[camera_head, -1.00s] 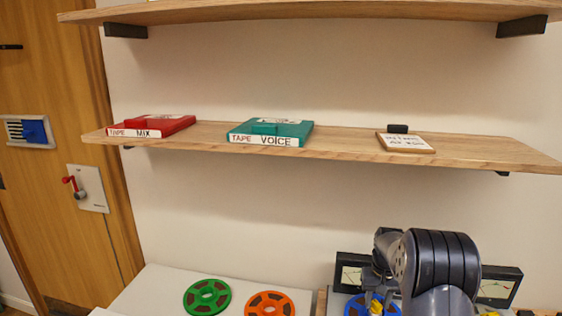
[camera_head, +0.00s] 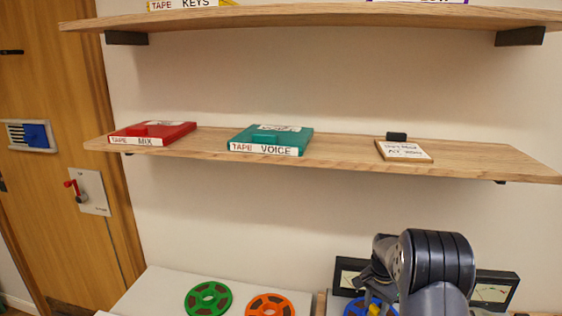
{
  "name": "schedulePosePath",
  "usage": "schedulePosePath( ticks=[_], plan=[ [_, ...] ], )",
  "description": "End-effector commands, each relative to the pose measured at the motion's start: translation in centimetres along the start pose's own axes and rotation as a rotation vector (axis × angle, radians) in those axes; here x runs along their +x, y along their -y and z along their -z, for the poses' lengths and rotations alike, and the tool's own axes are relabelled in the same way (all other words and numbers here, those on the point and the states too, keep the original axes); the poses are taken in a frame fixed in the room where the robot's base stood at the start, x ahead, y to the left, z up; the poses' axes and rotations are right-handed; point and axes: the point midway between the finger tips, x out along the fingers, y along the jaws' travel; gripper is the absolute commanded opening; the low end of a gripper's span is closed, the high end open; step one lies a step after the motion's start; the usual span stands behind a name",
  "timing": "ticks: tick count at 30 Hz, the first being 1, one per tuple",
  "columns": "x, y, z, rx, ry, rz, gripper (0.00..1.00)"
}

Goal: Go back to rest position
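My arm shows at the lower right of the head view, folded in front of a dark device with meters (camera_head: 495,290).
The middle shelf (camera_head: 340,155) holds a red MIX tape box (camera_head: 152,133), a teal VOICE tape box (camera_head: 270,140) and a small framed note (camera_head: 404,151). A green reel (camera_head: 208,289) and an orange reel (camera_head: 269,304) lie on the white surface below. A door with a red-handled switch (camera_head: 88,191) is at left.

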Motion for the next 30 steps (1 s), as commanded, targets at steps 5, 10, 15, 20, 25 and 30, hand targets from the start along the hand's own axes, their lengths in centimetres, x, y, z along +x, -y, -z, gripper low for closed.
schedulePosePath(
  ticks=[5, 10, 15, 20, 25, 30],
  plan=[
    [-0.2, 0.0, 0.0, 0.136, 0.001, -0.001, 0.38],
    [-0.2, 0.0, 0.0, 0.24, 0.0, 0.0, 0.38],
    [-1.6, 0.0, 0.0, 0.234, -0.001, 0.001, 0.38],
    [-2.0, 0.0, 0.0, 0.232, 0.0, 0.0, 0.38],
    [-2.0, 0.0, 0.0, 0.231, 0.0, 0.0, 0.38],
    [-2.2, 0.2, -0.4, 0.223, 0.002, -0.001, 0.38]
  ],
)
